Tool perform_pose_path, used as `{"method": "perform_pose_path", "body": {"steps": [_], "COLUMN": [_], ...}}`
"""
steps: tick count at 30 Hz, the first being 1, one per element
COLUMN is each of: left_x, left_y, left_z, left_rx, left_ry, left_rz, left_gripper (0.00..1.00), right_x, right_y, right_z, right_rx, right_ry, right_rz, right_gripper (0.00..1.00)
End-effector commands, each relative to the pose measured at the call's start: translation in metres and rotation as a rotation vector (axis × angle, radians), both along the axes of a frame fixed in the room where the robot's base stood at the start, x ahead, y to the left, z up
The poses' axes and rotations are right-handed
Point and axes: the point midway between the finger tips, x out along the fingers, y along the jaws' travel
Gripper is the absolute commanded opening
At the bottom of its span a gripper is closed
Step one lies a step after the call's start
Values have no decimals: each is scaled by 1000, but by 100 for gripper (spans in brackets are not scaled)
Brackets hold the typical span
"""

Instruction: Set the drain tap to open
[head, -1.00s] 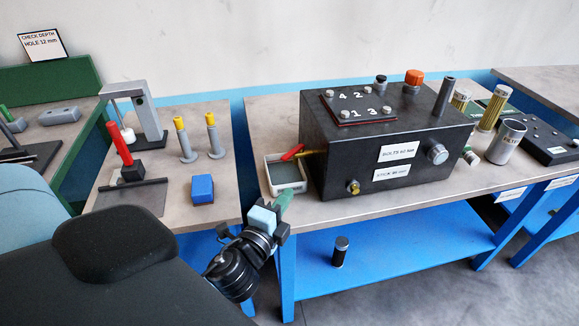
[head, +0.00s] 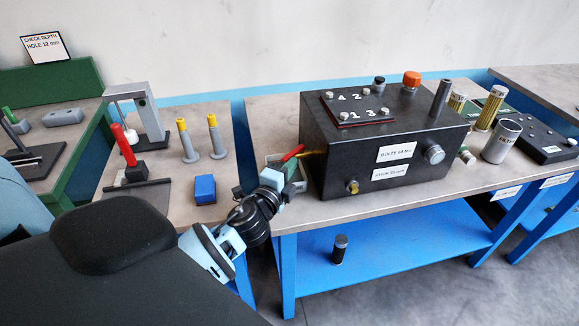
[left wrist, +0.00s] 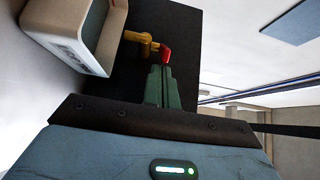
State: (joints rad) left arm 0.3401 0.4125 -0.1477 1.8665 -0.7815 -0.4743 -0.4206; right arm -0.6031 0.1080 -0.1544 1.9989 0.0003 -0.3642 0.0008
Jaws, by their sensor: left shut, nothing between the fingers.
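The drain tap sticks out of the left side of the dark box (head: 385,148). It has a brass-yellow spout (head: 314,154) and a red lever (head: 291,153) that slants out to the left over a small tray (head: 302,186). In the left wrist view the yellow spout (left wrist: 139,38) and red lever (left wrist: 166,54) lie just past my fingertips. My left gripper (head: 287,170) has its green fingers shut and empty, close to the lever; I cannot tell whether they touch it. The gripper hides part of the tray. My right gripper is not in view.
A blue block (head: 204,189) stands on the left bench near my left forearm. A brass plug (head: 352,187) is low on the box front. A dark cylinder (head: 340,248) stands on the blue lower shelf. Cans and a metal cup (head: 501,141) stand right of the box.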

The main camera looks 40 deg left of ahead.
Motion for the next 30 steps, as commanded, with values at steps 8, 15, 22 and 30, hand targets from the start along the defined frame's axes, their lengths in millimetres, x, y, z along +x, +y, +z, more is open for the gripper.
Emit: {"method": "perform_pose_path", "body": {"steps": [8, 15, 22, 30], "left_x": [0, -1, -1, 1], "left_y": [1, 19, 18, 19], "left_z": [0, 1, 0, 0], "left_rx": [0, -1, -1, -1], "left_ry": [0, -2, -1, -1], "left_rz": [0, 0, 0, 0], "left_gripper": [0, 0, 0, 0], "right_x": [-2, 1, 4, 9], "right_y": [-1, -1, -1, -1], "right_z": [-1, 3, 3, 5], "right_rx": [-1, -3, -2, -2], "right_ry": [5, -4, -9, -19], "right_rz": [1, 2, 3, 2], "right_gripper": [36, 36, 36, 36]}}
